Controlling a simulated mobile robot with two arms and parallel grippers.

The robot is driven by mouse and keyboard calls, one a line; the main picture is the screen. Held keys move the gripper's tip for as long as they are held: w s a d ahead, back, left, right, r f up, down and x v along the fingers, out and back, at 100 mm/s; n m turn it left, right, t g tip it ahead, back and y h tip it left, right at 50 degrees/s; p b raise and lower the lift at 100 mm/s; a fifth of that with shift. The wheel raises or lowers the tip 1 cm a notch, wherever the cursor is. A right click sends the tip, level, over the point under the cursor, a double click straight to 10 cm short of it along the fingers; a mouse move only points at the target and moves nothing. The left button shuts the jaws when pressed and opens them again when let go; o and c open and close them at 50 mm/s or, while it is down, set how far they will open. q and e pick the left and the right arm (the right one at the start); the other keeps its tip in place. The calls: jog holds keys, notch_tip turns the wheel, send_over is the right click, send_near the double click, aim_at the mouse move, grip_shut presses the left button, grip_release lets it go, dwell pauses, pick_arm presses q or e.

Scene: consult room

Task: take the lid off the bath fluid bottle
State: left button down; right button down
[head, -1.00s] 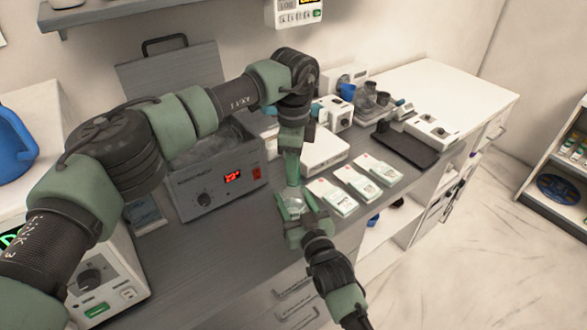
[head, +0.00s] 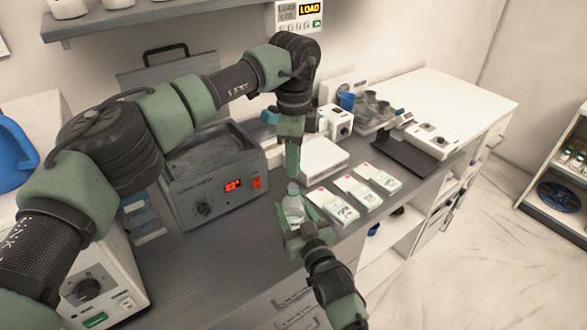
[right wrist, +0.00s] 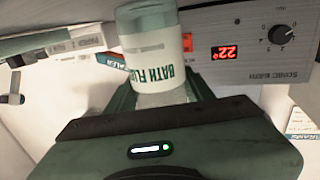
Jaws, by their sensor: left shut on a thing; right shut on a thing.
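The bath fluid bottle (head: 294,208) is clear with a white label; it stands in my right gripper (head: 293,236) near the front edge of the counter. In the right wrist view the label of the bottle (right wrist: 160,62) reads BATH FLU, and the fingers close around its near part. My left gripper (head: 292,172) points down directly above the bottle, its jaws shut on the lid, which is too small and covered to make out. I cannot tell whether the lid still touches the bottle's neck.
The sonic bath (head: 205,200) with its red display stands left of the bottle. Several white-green packs (head: 355,195) lie to the right. The counter front (head: 225,262) is bare.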

jog(key=shift+c, duration=2.4)
grip_release()
jog(key=shift+f, duration=0.15)
